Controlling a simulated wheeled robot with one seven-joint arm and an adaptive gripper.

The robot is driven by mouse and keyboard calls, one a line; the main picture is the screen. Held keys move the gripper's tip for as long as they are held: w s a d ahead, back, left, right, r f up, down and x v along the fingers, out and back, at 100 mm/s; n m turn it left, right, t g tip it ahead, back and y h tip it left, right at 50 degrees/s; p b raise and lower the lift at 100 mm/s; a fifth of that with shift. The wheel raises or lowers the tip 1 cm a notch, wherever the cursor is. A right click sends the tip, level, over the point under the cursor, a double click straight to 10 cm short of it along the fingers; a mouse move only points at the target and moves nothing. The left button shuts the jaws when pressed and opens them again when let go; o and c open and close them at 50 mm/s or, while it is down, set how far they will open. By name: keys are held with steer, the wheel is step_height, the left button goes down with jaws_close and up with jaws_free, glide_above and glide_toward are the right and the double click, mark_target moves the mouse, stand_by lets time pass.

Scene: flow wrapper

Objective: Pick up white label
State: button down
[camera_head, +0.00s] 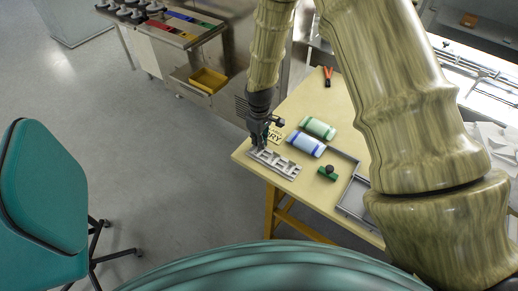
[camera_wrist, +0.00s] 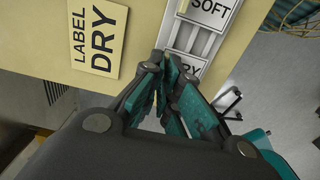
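A grey rack (camera_head: 285,168) lies near the left corner of the table, with pale slots along it. In the wrist view a white label reading SOFT (camera_wrist: 209,8) lies in one compartment of the rack (camera_wrist: 186,38). A second white label (camera_wrist: 187,67), its end reading RY, lies in the compartment below, partly hidden by my fingers. A pale yellow label reading LABEL DRY (camera_wrist: 97,38) lies on the table beside the rack. My gripper (camera_head: 259,148) is over the rack's left end. In the wrist view its fingertips (camera_wrist: 166,60) are close together, beside the second white label, with nothing visibly held.
On the table (camera_head: 322,204) are a green-and-white pack (camera_head: 318,128), a blue-and-white pack (camera_head: 306,144), a green block with a dark knob (camera_head: 327,173), a grey tray (camera_head: 343,208) and red-handled pliers (camera_head: 327,75). A teal chair (camera_head: 40,200) stands on the floor at left.

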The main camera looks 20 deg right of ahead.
stand_by(0.3)
steer(key=shift+r+b, duration=0.6)
steer(key=shift+r, duration=0.25)
steer(key=shift+r+b, duration=0.45)
steer(key=shift+r, duration=0.45)
steer(key=s+a+b, duration=0.2)
steer(key=s, duration=0.5)
steer(key=s+a+r+b, duration=0.1)
steer(key=s+a+b, duration=0.1)
steer(key=s, duration=0.6)
steer(key=shift+a+r, duration=0.25)
steer(key=shift+a, duration=0.4)
